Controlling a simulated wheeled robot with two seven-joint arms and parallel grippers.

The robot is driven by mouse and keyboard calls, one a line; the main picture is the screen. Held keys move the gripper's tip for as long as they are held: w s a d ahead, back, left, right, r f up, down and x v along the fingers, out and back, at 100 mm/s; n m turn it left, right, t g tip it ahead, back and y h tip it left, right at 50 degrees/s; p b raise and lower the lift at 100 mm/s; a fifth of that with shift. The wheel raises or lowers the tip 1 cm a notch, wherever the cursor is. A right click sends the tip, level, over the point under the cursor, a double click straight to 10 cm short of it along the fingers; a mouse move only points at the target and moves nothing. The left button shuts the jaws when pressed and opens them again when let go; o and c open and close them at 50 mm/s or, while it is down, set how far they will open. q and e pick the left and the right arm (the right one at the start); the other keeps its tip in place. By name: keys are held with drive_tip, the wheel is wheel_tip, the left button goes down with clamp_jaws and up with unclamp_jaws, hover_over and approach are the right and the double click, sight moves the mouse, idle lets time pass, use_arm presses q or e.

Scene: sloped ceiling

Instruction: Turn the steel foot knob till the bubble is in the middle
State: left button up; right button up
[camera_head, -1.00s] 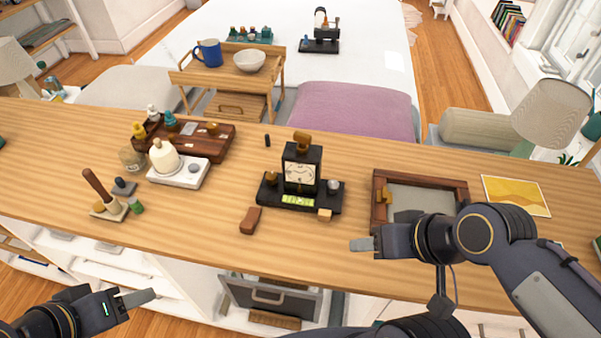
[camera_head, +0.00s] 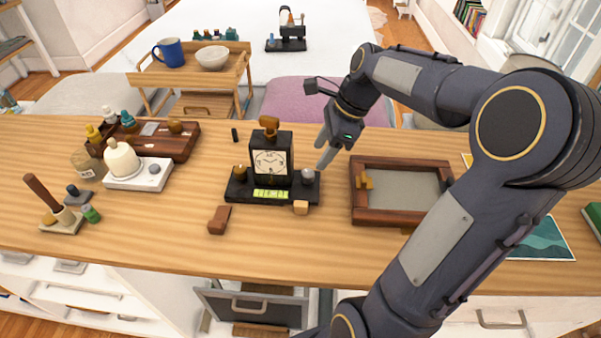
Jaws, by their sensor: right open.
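A black instrument with a white dial (camera_head: 270,162) stands on the wooden counter. Its black base has a green level vial (camera_head: 270,194) at the front; the bubble's place in it is too small to tell. The steel foot knob (camera_head: 308,177) is a round grey knob at the base's right end. A brass-coloured knob (camera_head: 240,173) sits at the left end. My right gripper (camera_head: 323,152) is open and empty, pointing down, just behind and to the right of the steel knob and apart from it. My left gripper is out of view.
A wooden-framed tray (camera_head: 400,213) lies right of the instrument. A brown block (camera_head: 219,219) and a small tan block (camera_head: 301,208) lie at its front. A white stand (camera_head: 138,174) with a cream dome is to the left. The counter's front strip is clear.

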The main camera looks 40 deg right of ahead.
sight(309, 172)
drive_tip(key=x, duration=0.7)
drive_tip(key=shift+f+b, duration=0.1)
drive_tip(key=shift+b, duration=0.25)
drive_tip(key=shift+c, duration=0.2)
drive_tip(key=c, duration=0.9)
drive_tip(key=n+p, duration=0.2)
drive_tip(key=p, duration=0.1)
drive_tip(key=shift+r+n+g, duration=0.25)
drive_tip(key=shift+n+g, duration=0.05)
drive_tip(key=shift+g, duration=0.1)
drive_tip(key=shift+w+n+p, duration=0.1)
drive_tip(key=shift+n+p, duration=0.2)
drive_tip(key=shift+p, duration=0.05)
drive_tip(key=shift+d+f, duration=0.1)
drive_tip(key=shift+f, duration=0.1)
